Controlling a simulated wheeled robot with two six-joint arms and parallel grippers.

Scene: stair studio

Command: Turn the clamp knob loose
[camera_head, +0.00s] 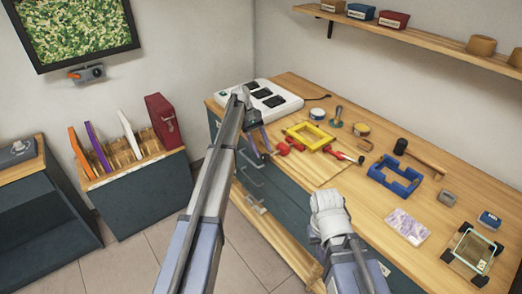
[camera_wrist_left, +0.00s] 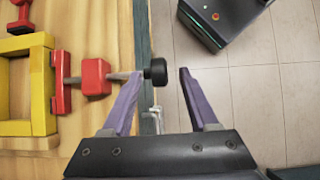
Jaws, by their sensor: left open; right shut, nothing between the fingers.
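A red clamp (camera_head: 283,148) sits at the left side of a yellow frame (camera_head: 310,136) near the bench's front edge. In the left wrist view the red clamp (camera_wrist_left: 95,77) presses against the yellow frame (camera_wrist_left: 40,95), and its rod ends in a black knob (camera_wrist_left: 156,71) over the bench edge. My left gripper (camera_head: 261,152) is open at that edge. In the left wrist view its purple fingertips (camera_wrist_left: 160,76) stand on either side of the knob, with a gap to each. My right gripper (camera_head: 328,200) is shut and empty in front of the bench; its fingers are hard to make out.
A second red clamp (camera_head: 342,156) holds the frame's right side. A white power box (camera_head: 287,103) stands at the back left of the bench. A blue frame (camera_head: 395,176) and small items lie to the right. Drawer handles (camera_head: 250,180) show below the edge.

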